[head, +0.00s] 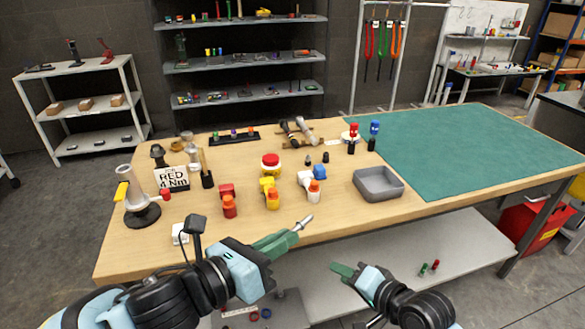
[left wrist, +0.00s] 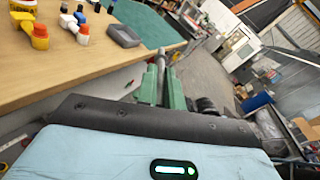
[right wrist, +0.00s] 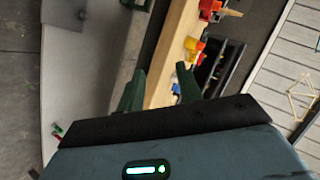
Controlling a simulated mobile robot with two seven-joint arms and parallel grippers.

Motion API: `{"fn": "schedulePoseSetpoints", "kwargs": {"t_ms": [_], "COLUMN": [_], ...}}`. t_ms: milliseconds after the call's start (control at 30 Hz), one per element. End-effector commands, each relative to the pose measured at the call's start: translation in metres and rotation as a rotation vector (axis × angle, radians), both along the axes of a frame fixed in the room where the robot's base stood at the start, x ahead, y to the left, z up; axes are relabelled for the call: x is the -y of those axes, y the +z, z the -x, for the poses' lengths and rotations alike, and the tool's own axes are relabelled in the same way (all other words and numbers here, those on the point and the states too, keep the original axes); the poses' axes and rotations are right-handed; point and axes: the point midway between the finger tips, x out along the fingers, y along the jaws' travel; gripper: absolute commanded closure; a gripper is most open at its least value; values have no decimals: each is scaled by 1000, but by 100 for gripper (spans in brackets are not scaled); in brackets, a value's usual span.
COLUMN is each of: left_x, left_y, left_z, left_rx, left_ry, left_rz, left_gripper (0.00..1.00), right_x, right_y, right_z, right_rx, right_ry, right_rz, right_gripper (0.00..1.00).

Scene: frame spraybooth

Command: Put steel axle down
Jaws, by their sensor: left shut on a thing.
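The steel axle (head: 303,223) is a short, silvery stepped rod. My left gripper (head: 284,239) is shut on it, just off the front edge of the workbench (head: 340,220). In the left wrist view the axle (left wrist: 161,59) sticks out past the closed green fingers (left wrist: 160,80), its other end hidden between them. My right gripper (head: 343,268) is lower and to the right, in front of the bench. In the right wrist view its fingers (right wrist: 160,85) are apart with nothing between them.
A grey tray (head: 379,184) stands near the front edge, left of a clear green mat (head: 470,145). Bare wood lies between the bottles and front edge. A lower shelf (head: 400,260) is below.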

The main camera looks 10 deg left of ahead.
Motion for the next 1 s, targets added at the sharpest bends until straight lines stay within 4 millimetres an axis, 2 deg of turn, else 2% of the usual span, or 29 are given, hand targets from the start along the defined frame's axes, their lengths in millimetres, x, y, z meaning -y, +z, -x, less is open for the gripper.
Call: {"fn": "schedulePoseSetpoints", "kwargs": {"t_ms": [33, 200, 433, 767, 1000], "left_x": [0, 0, 0, 0, 0], "left_y": [0, 0, 0, 0, 0], "left_z": [0, 0, 0, 0, 0], "left_rx": [1, 1, 1, 1, 1], "left_ry": [0, 0, 0, 0, 0], "left_rz": [1, 1, 1, 1, 1], "left_gripper": [100, 100, 100, 100, 100], "right_x": [-9, -36, -65, -89, -97], "right_y": [16, 59, 117, 194, 245], "right_z": [-9, -23, -32, -28, -14], "right_rx": [-16, -112, -248, -439, -569], "right_ry": [15, 61, 109, 117, 64], "right_rz": [-23, -88, -121, -74, 14], "right_gripper": [64, 64, 64, 64, 64]}}
